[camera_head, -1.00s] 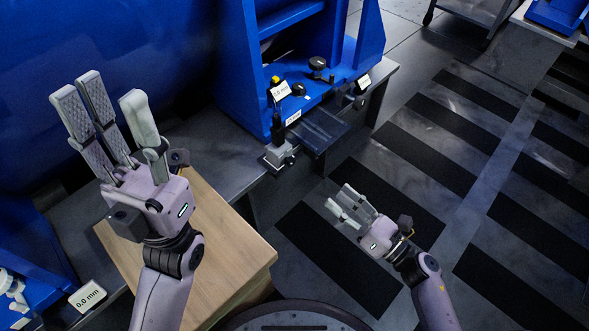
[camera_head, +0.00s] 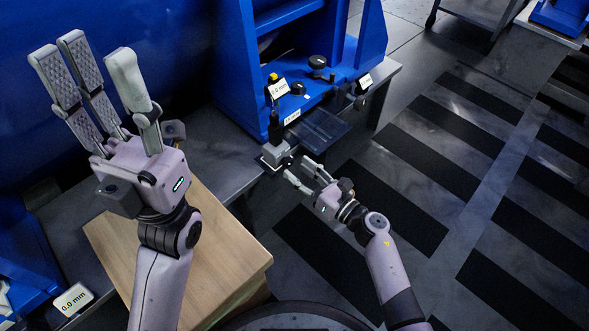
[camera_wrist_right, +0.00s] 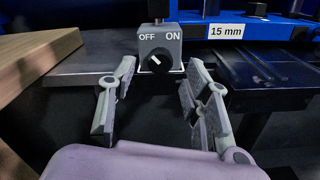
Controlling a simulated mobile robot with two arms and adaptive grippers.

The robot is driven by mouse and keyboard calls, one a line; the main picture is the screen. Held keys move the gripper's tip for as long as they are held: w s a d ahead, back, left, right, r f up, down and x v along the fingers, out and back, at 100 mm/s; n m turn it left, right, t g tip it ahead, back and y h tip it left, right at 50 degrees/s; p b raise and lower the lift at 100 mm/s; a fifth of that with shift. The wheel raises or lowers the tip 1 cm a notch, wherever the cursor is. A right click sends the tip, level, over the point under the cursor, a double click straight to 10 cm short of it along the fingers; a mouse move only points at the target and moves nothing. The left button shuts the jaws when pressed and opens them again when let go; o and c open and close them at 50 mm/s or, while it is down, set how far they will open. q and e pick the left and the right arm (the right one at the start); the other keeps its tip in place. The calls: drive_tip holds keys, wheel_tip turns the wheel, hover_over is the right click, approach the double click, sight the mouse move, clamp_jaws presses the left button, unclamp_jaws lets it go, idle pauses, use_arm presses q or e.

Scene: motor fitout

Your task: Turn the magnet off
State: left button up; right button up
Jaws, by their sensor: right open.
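The magnet base (camera_head: 275,153) is a small grey block at the edge of the metal bench, below the blue frame. In the right wrist view its face is marked OFF at left and ON at right, with a round black knob (camera_wrist_right: 156,61) below. The knob's white mark slants towards the upper left, on the OFF side. My right gripper (camera_head: 301,173) is open just in front of the block. In its wrist view the fingers (camera_wrist_right: 157,86) stand to either side of the knob, apart from it. My left gripper (camera_head: 92,62) is open and empty, raised at left.
A wooden box (camera_head: 205,265) stands below my left arm; its edge shows at left in the right wrist view. A 15 mm label (camera_wrist_right: 227,31) is on the blue frame (camera_head: 235,80). A dark plate (camera_head: 318,130) lies right of the magnet base. The striped floor at right is clear.

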sight(288, 162)
drive_tip(key=shift+x, duration=1.2)
drive_tip(key=shift+c, duration=0.5)
clamp_jaws()
